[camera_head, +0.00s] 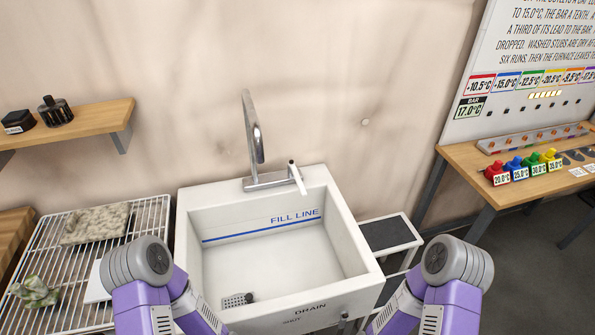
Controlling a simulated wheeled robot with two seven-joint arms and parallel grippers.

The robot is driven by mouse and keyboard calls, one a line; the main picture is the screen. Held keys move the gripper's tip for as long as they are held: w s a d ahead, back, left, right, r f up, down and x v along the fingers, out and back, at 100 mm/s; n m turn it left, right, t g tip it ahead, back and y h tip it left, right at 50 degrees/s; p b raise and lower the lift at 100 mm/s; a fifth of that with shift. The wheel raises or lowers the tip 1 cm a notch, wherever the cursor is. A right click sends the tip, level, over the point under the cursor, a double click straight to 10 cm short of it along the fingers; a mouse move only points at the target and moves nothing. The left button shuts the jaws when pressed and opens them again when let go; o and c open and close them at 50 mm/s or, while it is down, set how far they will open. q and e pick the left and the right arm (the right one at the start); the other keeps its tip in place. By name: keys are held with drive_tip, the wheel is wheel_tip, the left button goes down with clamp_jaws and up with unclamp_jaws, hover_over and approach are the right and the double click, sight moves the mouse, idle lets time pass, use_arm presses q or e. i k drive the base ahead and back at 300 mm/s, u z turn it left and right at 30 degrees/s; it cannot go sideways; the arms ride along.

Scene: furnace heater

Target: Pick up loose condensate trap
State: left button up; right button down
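I cannot tell for sure which thing is the loose condensate trap. A black fitting with a knob on top (55,110) stands on the wooden wall shelf at the upper left. A smaller dark box with a white label (18,121) is beside it. A mottled green and white lump (36,292) lies on the white wire rack at the lower left. Parts of both my arms show at the bottom edge, but neither gripper is in view.
A white sink (255,268) with a tall tap (254,130) fills the middle; its basin looks empty. A pale rough slab (97,223) lies on the wire rack (150,215). A wooden table (480,185) at right holds several coloured weights.

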sight(41, 296)
drive_tip(key=u, duration=0.55)
drive_tip(key=k, duration=1.3)
drive_tip(key=u, duration=1.2)
drive_tip(key=i, duration=0.7)
drive_tip(key=u, duration=0.55)
drive_tip(key=i, duration=1)
drive_tip(key=z, duration=0.4)
